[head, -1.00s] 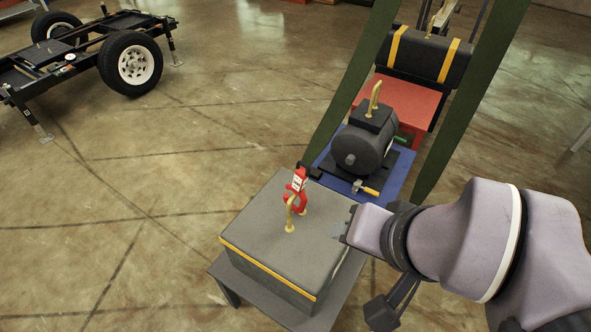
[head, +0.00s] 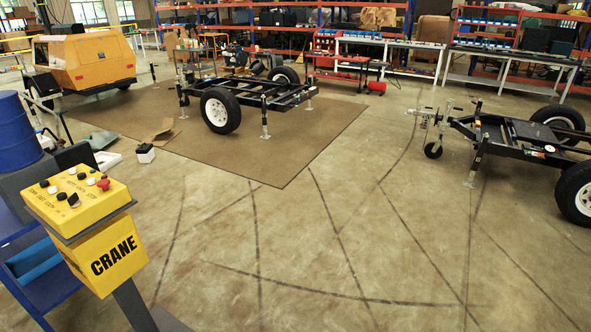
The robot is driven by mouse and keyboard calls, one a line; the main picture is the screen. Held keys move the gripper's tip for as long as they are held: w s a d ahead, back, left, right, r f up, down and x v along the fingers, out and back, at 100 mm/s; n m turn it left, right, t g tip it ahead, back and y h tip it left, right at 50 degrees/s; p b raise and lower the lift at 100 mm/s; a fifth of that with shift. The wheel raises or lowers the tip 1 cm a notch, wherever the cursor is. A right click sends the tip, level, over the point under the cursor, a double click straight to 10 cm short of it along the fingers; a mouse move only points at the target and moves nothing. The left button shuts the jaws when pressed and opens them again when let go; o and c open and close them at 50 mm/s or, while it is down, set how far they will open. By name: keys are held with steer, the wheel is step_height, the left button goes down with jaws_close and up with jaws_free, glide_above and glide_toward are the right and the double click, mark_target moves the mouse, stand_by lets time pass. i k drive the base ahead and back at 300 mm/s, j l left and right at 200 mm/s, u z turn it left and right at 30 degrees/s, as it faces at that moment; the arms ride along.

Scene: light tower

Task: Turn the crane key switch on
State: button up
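The yellow crane control box (head: 105,258) stands at the left of the head view on a dark post, with "CRANE" in black on its front. Its sloped yellow top panel (head: 90,203) carries several black knobs, a white button (head: 91,181) and a red mushroom button (head: 103,184). A small dark piece (head: 73,200) near the panel's lower middle may be the key switch; it is too small to tell its position. My gripper and arm are not in view.
A blue drum (head: 18,132) and a blue cart (head: 45,275) stand beside and behind the box. Wheeled black trailer frames stand on the brown mat (head: 290,165) and at the right (head: 520,145). An orange trailer (head: 85,62) is at back left. The concrete floor right of the box is clear.

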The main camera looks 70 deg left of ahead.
mark_target(73, 201)
steer(key=u, duration=3.7)
